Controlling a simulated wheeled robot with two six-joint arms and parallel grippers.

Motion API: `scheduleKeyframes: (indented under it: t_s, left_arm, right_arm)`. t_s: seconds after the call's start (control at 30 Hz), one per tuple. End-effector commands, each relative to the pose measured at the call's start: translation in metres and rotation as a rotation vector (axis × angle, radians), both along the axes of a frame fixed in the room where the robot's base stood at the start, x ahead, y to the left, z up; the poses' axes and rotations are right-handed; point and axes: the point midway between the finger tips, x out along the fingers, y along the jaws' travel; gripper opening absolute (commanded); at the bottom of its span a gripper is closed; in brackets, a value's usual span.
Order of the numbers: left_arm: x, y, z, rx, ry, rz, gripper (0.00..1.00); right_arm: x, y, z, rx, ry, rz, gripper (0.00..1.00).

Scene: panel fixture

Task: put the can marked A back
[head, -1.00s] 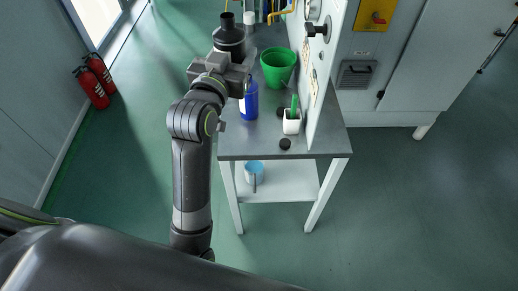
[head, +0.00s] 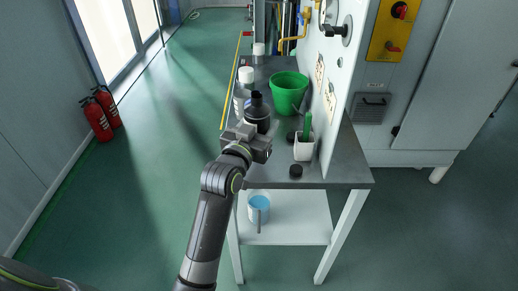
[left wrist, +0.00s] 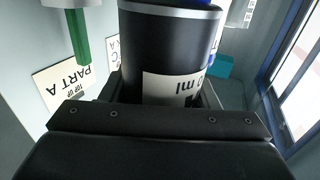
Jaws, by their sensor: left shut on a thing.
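My left gripper (head: 252,136) is shut on a dark can (head: 257,112) with a narrower black top. In the left wrist view the can (left wrist: 168,50) is black with a silver rim and a white label reading upside-down "ml". No letter A shows on it. The can is over the left part of the grey bench top; I cannot tell whether it touches. Two cards (head: 319,68) are on the white panel (head: 345,70). My right gripper is not in view.
A green bucket (head: 289,90) stands behind and right of the can. A white cup (head: 304,150) with a green item and a black disc (head: 296,171) are near the bench's front. White-capped bottles (head: 246,75) stand behind at left. A pail (head: 258,210) is on the lower shelf.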

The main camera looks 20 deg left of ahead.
Motion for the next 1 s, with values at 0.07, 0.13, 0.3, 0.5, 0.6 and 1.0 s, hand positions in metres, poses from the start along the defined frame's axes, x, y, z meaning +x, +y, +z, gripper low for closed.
scheduleKeyframes:
  t_s: [0.07,0.13,0.3,0.5,0.6,1.0]
  left_arm:
    - [0.0,0.0,-0.01,0.0,-0.001,0.0,0.17]
    - [0.0,0.0,-0.015,0.001,0.0,0.0,0.17]
    - [0.0,0.0,-0.04,-0.001,0.002,0.0,0.17]
    - [0.0,0.0,-0.051,0.0,-0.003,0.001,0.17]
    - [0.0,0.0,-0.05,0.0,-0.004,0.001,0.17]
    - [0.0,0.0,-0.054,0.0,-0.001,0.001,0.77]
  right_arm:
    - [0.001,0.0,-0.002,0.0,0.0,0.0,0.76]
    - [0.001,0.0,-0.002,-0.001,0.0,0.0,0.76]
    - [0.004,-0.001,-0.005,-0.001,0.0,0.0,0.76]
    - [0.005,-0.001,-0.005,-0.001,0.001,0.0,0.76]
    - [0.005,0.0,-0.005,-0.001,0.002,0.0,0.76]
    - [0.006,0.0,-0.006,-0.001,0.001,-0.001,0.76]
